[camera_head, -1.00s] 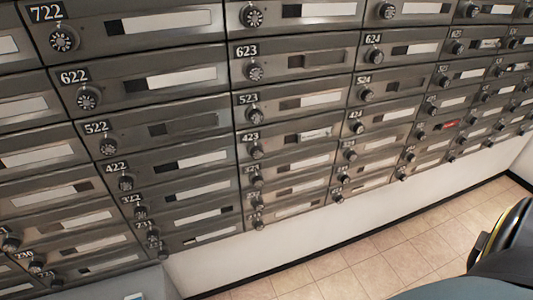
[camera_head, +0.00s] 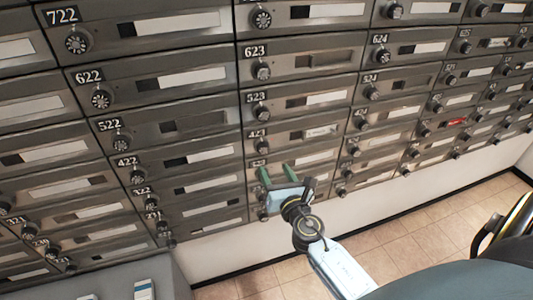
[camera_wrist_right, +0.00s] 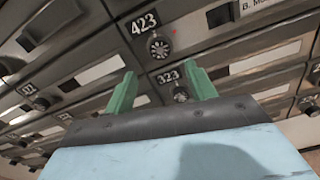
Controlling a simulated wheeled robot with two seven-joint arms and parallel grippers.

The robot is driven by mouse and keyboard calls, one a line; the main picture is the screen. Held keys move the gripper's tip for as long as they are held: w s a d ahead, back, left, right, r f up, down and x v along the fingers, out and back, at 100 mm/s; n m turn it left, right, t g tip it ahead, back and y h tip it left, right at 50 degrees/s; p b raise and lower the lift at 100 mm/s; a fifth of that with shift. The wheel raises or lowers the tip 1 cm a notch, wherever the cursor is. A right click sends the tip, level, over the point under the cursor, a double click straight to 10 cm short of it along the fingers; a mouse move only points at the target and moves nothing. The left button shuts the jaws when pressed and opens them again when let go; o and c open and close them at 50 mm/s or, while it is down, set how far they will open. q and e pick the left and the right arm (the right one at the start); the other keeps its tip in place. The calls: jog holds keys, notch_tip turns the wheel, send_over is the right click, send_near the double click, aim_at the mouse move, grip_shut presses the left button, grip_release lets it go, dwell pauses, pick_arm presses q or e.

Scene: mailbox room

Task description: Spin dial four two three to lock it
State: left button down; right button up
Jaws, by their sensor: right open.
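The dial of mailbox 423 (camera_head: 256,146) is a small round dark knob with pale marks, under its number label. It shows larger in the right wrist view (camera_wrist_right: 158,46), at upper middle. My right gripper (camera_head: 276,171) is open and empty, with two green fingers pointing up toward the mailbox wall just below that dial. In the right wrist view the fingertips (camera_wrist_right: 161,76) are spread apart below the 423 dial. The dial of mailbox 323 (camera_wrist_right: 180,95) shows between the fingers. No touching is visible. My left gripper is not in view.
Several grey mailbox doors with dials and name slots surround it, such as 523 (camera_head: 260,112) above and 422 (camera_head: 137,177) to the left. A tiled floor (camera_head: 400,235) lies below at right. A grey box-like surface (camera_head: 125,280) stands at lower left.

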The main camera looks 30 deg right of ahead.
aim_at(264, 151)
jog(key=x, duration=0.8)
jog(key=c, duration=1)
jog(key=shift+m+b, duration=0.35)
jog(key=shift+m, duration=0.05)
